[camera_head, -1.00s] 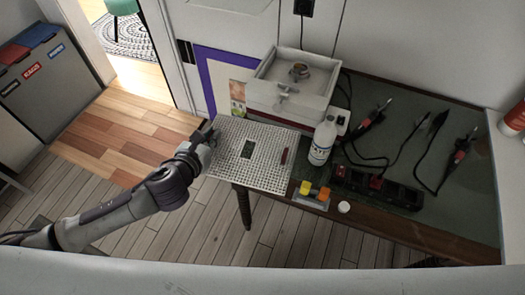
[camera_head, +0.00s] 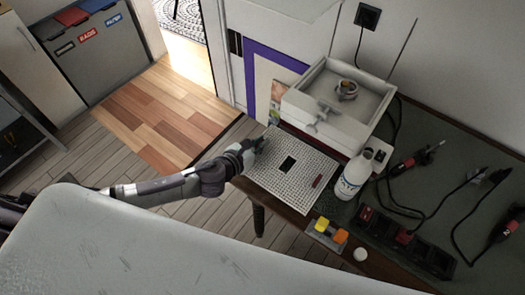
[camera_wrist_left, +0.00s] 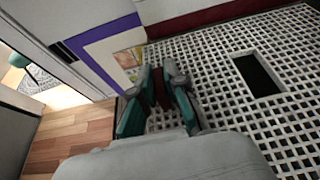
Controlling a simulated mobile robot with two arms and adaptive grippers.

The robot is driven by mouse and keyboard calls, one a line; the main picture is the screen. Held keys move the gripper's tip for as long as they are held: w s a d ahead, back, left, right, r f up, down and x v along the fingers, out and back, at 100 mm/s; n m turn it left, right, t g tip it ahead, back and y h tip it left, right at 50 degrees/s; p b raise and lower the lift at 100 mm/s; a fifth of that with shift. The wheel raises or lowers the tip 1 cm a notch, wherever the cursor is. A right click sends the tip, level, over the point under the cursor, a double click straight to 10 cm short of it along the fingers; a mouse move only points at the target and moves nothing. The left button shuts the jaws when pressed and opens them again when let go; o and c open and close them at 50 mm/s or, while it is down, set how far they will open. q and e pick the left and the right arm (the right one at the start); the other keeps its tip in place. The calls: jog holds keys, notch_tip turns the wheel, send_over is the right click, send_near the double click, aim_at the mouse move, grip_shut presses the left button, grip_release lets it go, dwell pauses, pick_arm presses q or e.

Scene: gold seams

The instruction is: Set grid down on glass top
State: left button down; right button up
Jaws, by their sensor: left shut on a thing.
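The grid (camera_head: 267,177) is a white lattice plate with a dark rectangular opening and a small dark-red bar on it. It lies level over the left end of the table, whose glass top (camera_head: 460,130) shows dark green to the right. I cannot tell whether the grid touches the top. My left gripper (camera_head: 260,143) is at the grid's far left corner. In the left wrist view its teal fingers (camera_wrist_left: 160,92) are shut around a dark-red piece at the edge of the grid (camera_wrist_left: 205,62). My right gripper is not in view.
A white box (camera_head: 330,110) with a small metal cup stands just behind the grid. A white bottle (camera_head: 355,177) stands close to its right.

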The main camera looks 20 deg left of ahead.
pick_arm(q)
notch_tip(320, 180, down, 4)
jog(key=shift+w+r+b, duration=0.1)
jog(key=shift+r+b, duration=0.1)
jog(key=shift+b, duration=0.3)
jog(key=shift+f, duration=0.1)
jog(key=c, duration=1.6)
grip_release()
jog(key=shift+c, duration=0.2)
jog(key=o, duration=0.3)
jog(key=shift+o, duration=0.7)
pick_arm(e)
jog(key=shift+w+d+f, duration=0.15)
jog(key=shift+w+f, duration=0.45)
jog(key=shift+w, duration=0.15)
